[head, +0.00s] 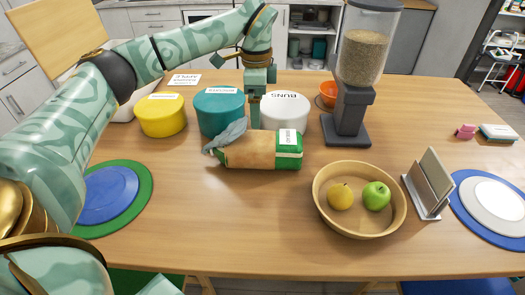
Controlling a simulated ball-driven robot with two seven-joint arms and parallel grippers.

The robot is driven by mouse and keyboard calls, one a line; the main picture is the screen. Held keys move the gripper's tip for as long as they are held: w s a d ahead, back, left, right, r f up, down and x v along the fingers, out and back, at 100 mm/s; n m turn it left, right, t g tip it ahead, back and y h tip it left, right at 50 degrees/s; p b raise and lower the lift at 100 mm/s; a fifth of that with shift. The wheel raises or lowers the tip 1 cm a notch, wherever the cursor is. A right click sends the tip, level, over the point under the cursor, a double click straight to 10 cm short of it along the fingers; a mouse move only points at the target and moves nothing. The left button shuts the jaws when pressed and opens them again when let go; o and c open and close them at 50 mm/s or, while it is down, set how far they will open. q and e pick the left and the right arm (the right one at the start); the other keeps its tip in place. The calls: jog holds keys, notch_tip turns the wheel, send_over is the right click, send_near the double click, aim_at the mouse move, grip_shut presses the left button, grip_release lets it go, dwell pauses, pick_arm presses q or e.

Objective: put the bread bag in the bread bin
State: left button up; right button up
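The bread bag (250,152) lies on its side on the table, brown in the middle, with a green and white end at right and a grey gathered end at left. My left gripper (255,122) points down at the bag's back edge. Its fingers are seen edge-on, so I cannot tell if they are open or touching the bag. A pale container (124,110) at the back left, partly hidden by my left arm, may be the bread bin; a wooden panel (52,32) rises behind it. My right gripper is not in view.
Behind the bag stand yellow (161,118), teal (216,118) and white (288,120) round tins; the white one reads "BUNS". A food dispenser (350,115) stands to the right. A fruit bowl (330,212) and napkin holder (426,190) are in front. The front-left middle is clear.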

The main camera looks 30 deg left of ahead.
aim_at(258, 138)
pick_arm(q)
notch_tip(258, 138, down, 11)
jog(key=b, duration=0.2)
jog(key=shift+d+b, duration=0.1)
jog(key=shift+b, duration=0.2)
jog(key=f, duration=0.1)
jog(key=f+b, duration=0.1)
jog(key=f, duration=0.3)
jog(key=shift+w+d+f+b, duration=0.15)
jog(key=shift+w+b, duration=0.25)
jog(key=c, duration=1.4)
jog(key=shift+o, duration=0.2)
jog(key=shift+r, duration=0.3)
